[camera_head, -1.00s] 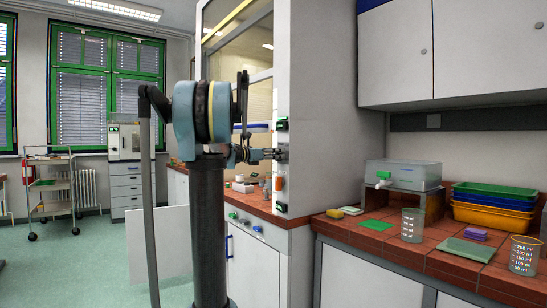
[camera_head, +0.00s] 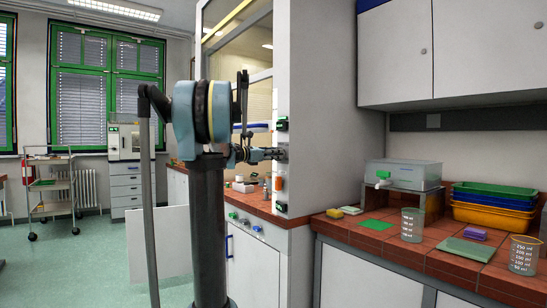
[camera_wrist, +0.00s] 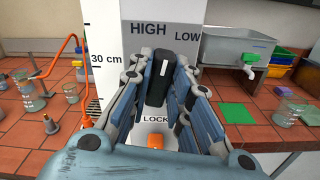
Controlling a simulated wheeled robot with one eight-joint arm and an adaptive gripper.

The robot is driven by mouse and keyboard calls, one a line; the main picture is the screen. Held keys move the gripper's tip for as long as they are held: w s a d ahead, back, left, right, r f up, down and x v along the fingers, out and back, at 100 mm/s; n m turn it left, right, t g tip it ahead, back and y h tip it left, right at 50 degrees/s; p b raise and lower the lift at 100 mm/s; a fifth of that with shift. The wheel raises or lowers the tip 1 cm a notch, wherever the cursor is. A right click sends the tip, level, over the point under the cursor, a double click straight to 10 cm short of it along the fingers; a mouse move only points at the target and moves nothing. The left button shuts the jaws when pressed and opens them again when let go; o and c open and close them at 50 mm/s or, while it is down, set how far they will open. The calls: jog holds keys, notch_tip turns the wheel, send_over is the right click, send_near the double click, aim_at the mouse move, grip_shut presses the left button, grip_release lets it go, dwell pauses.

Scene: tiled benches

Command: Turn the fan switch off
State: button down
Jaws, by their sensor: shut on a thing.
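The fan switch is a black knob (camera_wrist: 157,78) with a short white mark near its top, on a pale panel (camera_wrist: 133,35) lettered HIGH, LOW and LOCK. My gripper (camera_wrist: 160,92) is closed around the knob, one finger on each side, in the wrist view. The fingers and wrist hide part of the panel and any other lettering. In the head view my gripper (camera_head: 274,154) reaches right to the narrow front post of the fume hood (camera_head: 283,95); the knob itself is hidden there.
An orange part (camera_wrist: 155,141) sits below the LOCK label, close under my fingers. A green fitting (camera_head: 282,125) is above my gripper. Glassware (camera_wrist: 30,95) and an orange hose (camera_wrist: 45,58) stand left of the panel. A tank with a green tap (camera_wrist: 238,50) stands right.

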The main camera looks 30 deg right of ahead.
jog(key=shift+s+f+m, duration=0.1)
jog(key=shift+f+m, duration=0.1)
jog(key=shift+m, duration=3.7)
jog(key=shift+s+f+m, duration=0.1)
jog(key=shift+f+m, duration=0.05)
jog(key=shift+m, duration=3.75)
jog(key=c, duration=1.5)
grip_release()
jog(key=shift+a, duration=0.1)
jog(key=a, duration=1.1)
jog(key=shift+s+a, duration=0.4)
jog(key=shift+f, duration=0.1)
